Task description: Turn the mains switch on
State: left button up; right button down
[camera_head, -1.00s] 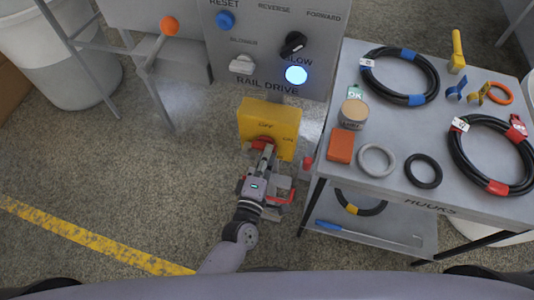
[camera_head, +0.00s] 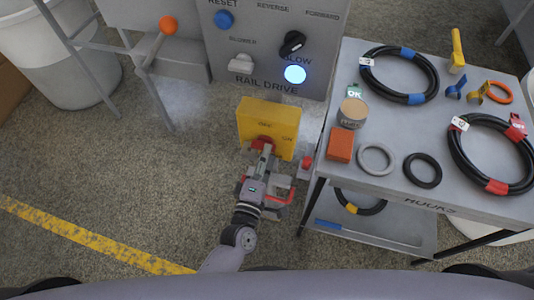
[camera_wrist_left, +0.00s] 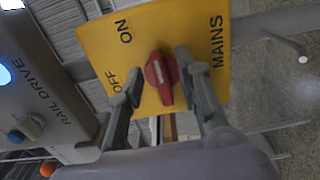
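The mains switch is a yellow box (camera_head: 283,116) with OFF and ON lettering, below the grey rail drive panel. Its red knob (camera_wrist_left: 161,80) also shows in the head view (camera_head: 262,143), partly covered by my gripper. In the wrist view the knob's grip runs nearly upright, slightly tilted, with OFF to its left and ON at upper left. My left gripper (camera_wrist_left: 158,88) is at the box front; it shows in the head view too (camera_head: 262,155). Its fingers stand apart on either side of the knob, with a gap visible on the left. My right gripper is not in view.
The grey panel (camera_head: 280,68) above carries a blue button, a black knob, a pale switch and a lit lamp (camera_head: 295,74). A grey table (camera_head: 390,130) with hoses, rings and a can stands close on the right. An orange-ended lever (camera_head: 168,25) is at upper left.

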pick_arm(q)
jog(key=v, duration=1.1)
jog(key=s+a+f+m+g, duration=0.2)
jog(key=f+m, duration=0.1)
jog(key=f, duration=0.6)
jog(key=s+a+f+m+g+y, duration=0.1)
jog(key=s+a+f+m+g, duration=0.15)
jog(key=f, duration=0.55)
jog(key=s+a+f+m+g, duration=0.1)
jog(key=a+f+m+g, duration=0.2)
jog(key=f, duration=0.6)
jog(key=s+a+f+m+g+y, duration=0.1)
jog(key=s+a+f+m+g, duration=0.1)
jog(key=s, duration=0.5)
jog(key=s+a+f+m+g+y, duration=0.2)
jog(key=s+a+f+m+g, duration=0.1)
jog(key=s+a+f, duration=0.4)
jog(key=s+a+f+m+g+y, duration=0.1)
jog(key=s+a+f+m+g, duration=0.2)
jog(key=s+f, duration=0.4)
jog(key=shift+s+a+f+g+y, duration=0.3)
jog(key=shift+a+f+g, duration=0.1)
jog(key=shift+a, duration=0.4)
